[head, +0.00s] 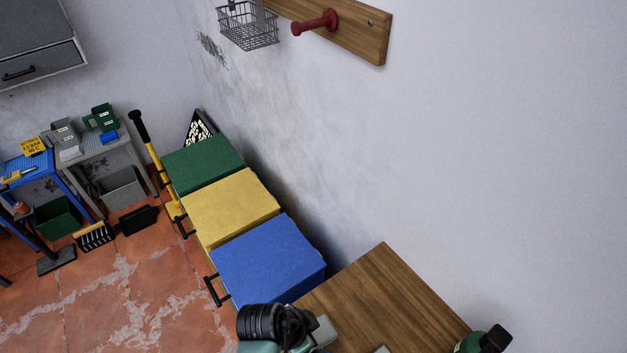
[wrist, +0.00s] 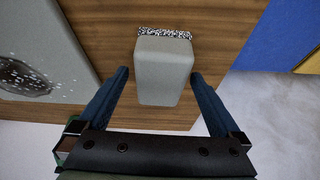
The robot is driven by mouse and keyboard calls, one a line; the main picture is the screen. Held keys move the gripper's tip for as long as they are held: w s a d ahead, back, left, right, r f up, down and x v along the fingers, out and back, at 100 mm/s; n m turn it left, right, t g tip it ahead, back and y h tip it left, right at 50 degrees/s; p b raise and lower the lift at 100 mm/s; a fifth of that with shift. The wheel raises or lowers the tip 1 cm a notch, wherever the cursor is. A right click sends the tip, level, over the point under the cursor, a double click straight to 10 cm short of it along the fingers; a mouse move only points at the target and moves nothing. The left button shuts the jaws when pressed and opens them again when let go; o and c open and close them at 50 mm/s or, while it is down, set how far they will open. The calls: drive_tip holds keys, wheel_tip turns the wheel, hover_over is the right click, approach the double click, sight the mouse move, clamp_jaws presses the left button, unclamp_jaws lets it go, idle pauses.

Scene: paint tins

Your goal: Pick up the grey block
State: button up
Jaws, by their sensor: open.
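In the wrist view the grey block (wrist: 162,72) is a pale grey, rounded-edged block on a brown wooden surface. A black-and-white speckled strip runs along its far edge. My gripper (wrist: 159,74) is open, with one blue finger on each side of the block. A narrow gap shows between each finger and the block, and the fingers do not appear to touch it. The gripper's height above the wood is hard to tell. In the head view the block cannot be clearly made out; part of my arm is at the bottom edge.
The wooden tabletop (head: 385,295) stands against the white wall. Blue (head: 268,260), yellow (head: 232,205) and green (head: 203,163) boxes line up beyond it. A dark green object (head: 480,343) is at its right corner. In the wrist view a grey surface with a dark speckled oval (wrist: 22,78) lies left.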

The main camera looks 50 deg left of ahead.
drive_tip(key=shift+c, duration=0.3)
drive_tip(key=c, duration=1.5)
wheel_tip(320, 180, up, 10)
